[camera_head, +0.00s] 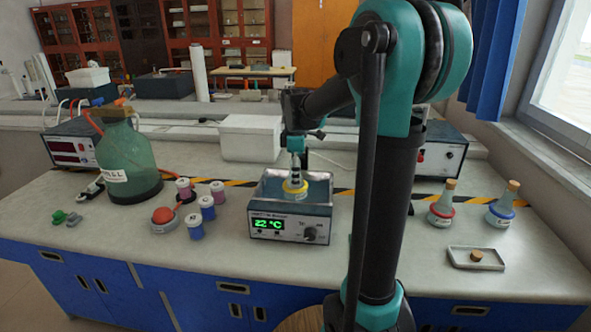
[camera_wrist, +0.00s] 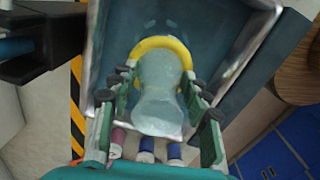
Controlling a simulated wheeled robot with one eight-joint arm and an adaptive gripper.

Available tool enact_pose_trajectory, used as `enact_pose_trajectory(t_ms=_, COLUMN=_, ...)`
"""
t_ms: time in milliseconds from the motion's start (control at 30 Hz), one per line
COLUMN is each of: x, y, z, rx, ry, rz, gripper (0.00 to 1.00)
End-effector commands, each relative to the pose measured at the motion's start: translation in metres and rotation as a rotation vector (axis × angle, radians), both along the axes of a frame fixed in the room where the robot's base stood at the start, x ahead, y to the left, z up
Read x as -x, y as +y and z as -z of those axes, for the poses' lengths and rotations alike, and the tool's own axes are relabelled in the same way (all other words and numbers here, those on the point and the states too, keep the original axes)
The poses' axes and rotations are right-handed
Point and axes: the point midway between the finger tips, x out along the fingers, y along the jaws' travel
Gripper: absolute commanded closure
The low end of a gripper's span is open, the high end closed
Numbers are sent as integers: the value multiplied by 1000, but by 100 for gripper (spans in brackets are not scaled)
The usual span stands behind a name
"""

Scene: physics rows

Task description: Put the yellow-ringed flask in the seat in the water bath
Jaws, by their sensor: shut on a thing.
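The yellow-ringed flask (camera_head: 295,187) is upright in the opening of the water bath (camera_head: 290,222), a metal box with a green display reading 22 °C. In the wrist view the pale, translucent flask (camera_wrist: 158,95) stands between my gripper's fingers (camera_wrist: 157,88), with its yellow ring around the far, lower end. My gripper (camera_head: 296,164) is shut on the flask's upper part from above. The bath's walls and bluish inside (camera_wrist: 120,35) surround it. The seat is hidden under the flask, and I cannot tell whether the flask's base touches it.
Several small jars (camera_head: 208,208) and a red-topped button (camera_head: 163,218) stand left of the bath, with a large green bottle (camera_head: 130,165) behind them. A red-ringed flask (camera_head: 441,205), a blue-ringed flask (camera_head: 503,207) and a small tray (camera_head: 477,262) are at right.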

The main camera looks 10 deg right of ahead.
Motion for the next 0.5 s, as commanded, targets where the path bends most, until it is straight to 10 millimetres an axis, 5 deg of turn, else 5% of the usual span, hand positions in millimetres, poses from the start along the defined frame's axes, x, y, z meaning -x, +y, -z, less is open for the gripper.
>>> enact_pose_trajectory(t_ms=500, x=0, y=0, z=39, rx=0, ry=0, rz=0, gripper=100)
